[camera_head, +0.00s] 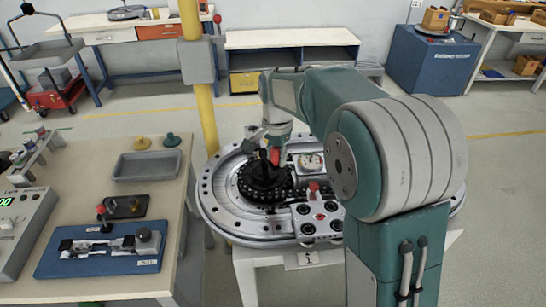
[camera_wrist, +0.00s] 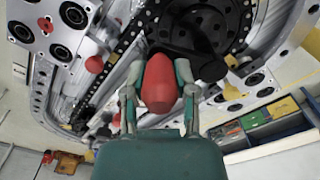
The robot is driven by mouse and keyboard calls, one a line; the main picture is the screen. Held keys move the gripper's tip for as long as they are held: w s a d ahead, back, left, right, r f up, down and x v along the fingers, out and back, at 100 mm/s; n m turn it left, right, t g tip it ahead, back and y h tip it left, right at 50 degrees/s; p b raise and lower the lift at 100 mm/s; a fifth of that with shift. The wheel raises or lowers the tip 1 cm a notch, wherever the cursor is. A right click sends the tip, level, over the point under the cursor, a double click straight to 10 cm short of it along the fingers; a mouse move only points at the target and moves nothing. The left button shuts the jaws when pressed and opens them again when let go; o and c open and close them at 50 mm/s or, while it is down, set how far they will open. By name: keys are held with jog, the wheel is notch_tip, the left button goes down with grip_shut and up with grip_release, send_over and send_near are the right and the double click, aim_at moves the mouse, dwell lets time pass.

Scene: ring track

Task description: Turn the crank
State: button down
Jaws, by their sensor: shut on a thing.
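The crank has a red egg-shaped handle (camera_wrist: 159,90) and a black arm (camera_wrist: 190,62). It sits on a black toothed wheel (camera_head: 265,190) on the round metal plate (camera_head: 222,207). In the wrist view my gripper (camera_wrist: 159,72) has one finger on each side of the red handle, closed on it. In the head view my gripper (camera_head: 274,146) reaches down to the red handle (camera_head: 274,157) above the wheel. My fingers and wrist partly hide the crank there.
A block with several round bearings (camera_head: 318,217) and a small gauge (camera_head: 311,162) sit on the plate, right of the wheel. A yellow post (camera_head: 206,110) stands close behind. A bench at left holds a grey tray (camera_head: 148,165) and a blue fixture (camera_head: 103,252).

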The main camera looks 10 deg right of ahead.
jog(key=w+d+n, duration=0.2)
jog(key=w+n, duration=0.5)
jog(key=n, duration=0.9)
jog(key=shift+d, duration=0.4)
jog(key=shift+f, duration=0.1)
dwell(0.3)
jog(key=shift+c, duration=2.1)
grip_release()
jog(key=shift+w, duration=0.1)
notch_tip(320, 180, up, 12)
